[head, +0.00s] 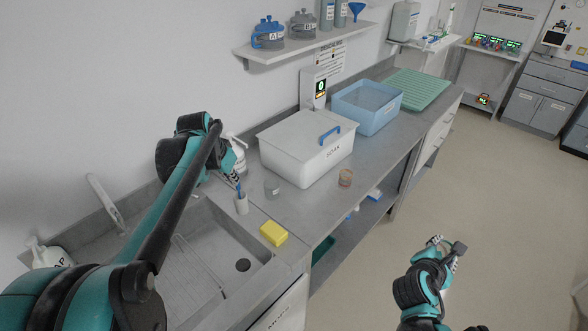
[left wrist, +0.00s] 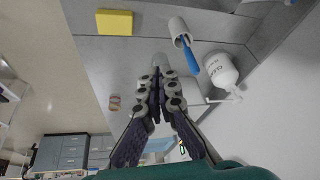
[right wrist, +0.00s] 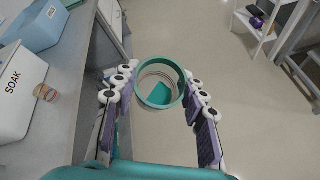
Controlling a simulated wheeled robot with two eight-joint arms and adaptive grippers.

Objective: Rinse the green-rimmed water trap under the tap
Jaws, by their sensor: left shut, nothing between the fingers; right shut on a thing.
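The green-rimmed water trap (right wrist: 160,84), a round clear cup with a green ring, sits between the fingertips of my right gripper (right wrist: 160,92), which is shut on it. In the head view my right gripper (head: 447,250) is over the floor, to the right of the counter and away from the sink (head: 205,255); the trap is hard to make out there. The white tap (head: 105,202) stands at the sink's back left. My left gripper (left wrist: 160,82) is shut and empty above the counter near the brush cup (left wrist: 178,28) and white bottle (left wrist: 220,70).
A yellow sponge (head: 273,233) lies at the sink's right edge. An orange-rimmed trap (head: 345,177) stands on the counter beside the lidded white SOAK bin (head: 310,160). A blue tub (head: 368,115) and green mat (head: 415,88) stand further back. Floor around my right gripper is clear.

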